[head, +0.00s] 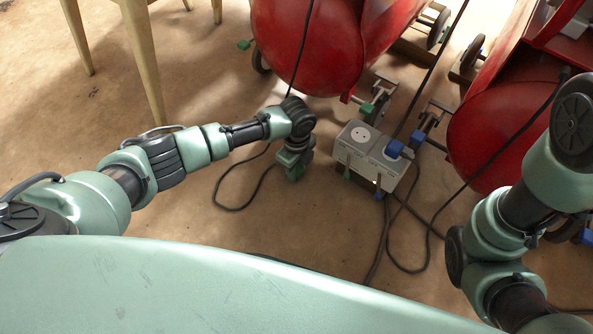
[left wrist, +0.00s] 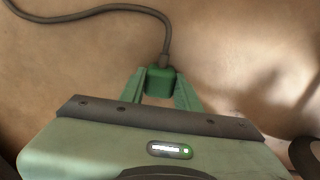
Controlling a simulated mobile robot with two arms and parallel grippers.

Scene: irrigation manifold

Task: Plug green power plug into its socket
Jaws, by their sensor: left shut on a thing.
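My left gripper (head: 294,172) hangs low over the floor, left of the grey socket box (head: 344,151) in the head view. It is shut on the green plug (left wrist: 160,80), which shows between its fingertips in the left wrist view, with a dark cable leaving its far end. In the head view the plug is largely hidden by the gripper. The box has a bare round socket (head: 361,134) on its left part and a blue plug (head: 394,149) on its right part. The gripper is apart from the box. Parts of my right arm show at the right; its gripper does not.
Two red tanks (head: 305,45) (head: 489,135) stand behind and right of the box, with valves and pipes near them. Dark cables (head: 386,240) lie on the brown floor. Wooden legs (head: 142,55) stand at the upper left. Floor left of the gripper is mostly clear.

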